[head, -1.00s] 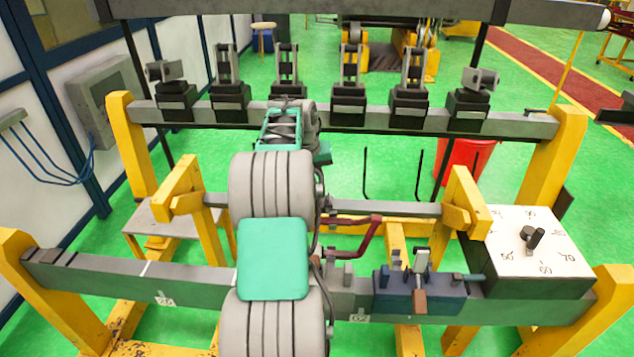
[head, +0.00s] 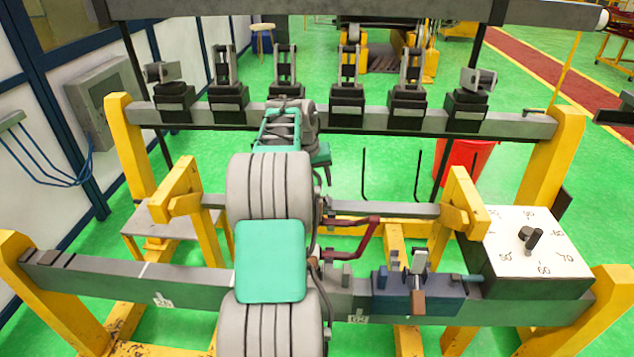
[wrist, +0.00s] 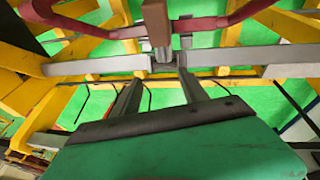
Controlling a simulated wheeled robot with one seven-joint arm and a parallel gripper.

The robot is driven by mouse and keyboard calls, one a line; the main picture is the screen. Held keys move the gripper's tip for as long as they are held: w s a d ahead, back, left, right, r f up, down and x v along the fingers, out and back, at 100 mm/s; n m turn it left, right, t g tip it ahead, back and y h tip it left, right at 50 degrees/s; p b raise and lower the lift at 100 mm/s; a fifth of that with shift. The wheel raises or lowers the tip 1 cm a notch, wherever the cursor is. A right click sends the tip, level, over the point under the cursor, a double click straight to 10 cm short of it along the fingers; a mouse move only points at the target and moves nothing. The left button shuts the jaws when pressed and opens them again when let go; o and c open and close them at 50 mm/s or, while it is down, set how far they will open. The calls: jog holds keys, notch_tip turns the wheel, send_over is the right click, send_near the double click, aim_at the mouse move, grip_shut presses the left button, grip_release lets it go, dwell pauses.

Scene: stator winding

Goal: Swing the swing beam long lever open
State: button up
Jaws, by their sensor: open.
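The swing beam (head: 405,210) runs across the middle of the frame between yellow brackets, and its middle is hidden behind my arm in the head view. In the wrist view the beam (wrist: 95,67) crosses beyond my fingers. A brown upright bar (wrist: 157,22) stands at its middle; I cannot tell if it is the long lever.
A rear beam (head: 400,120) carries several black clamps. The front beam (head: 190,280) holds a blue clamp (head: 435,290) with a brown handle. A white dial box (head: 535,250) stands at the right. A red bucket (head: 462,160) stands behind.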

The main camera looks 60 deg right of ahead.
jog(key=v, duration=0.7)
jog(key=shift+r, duration=0.15)
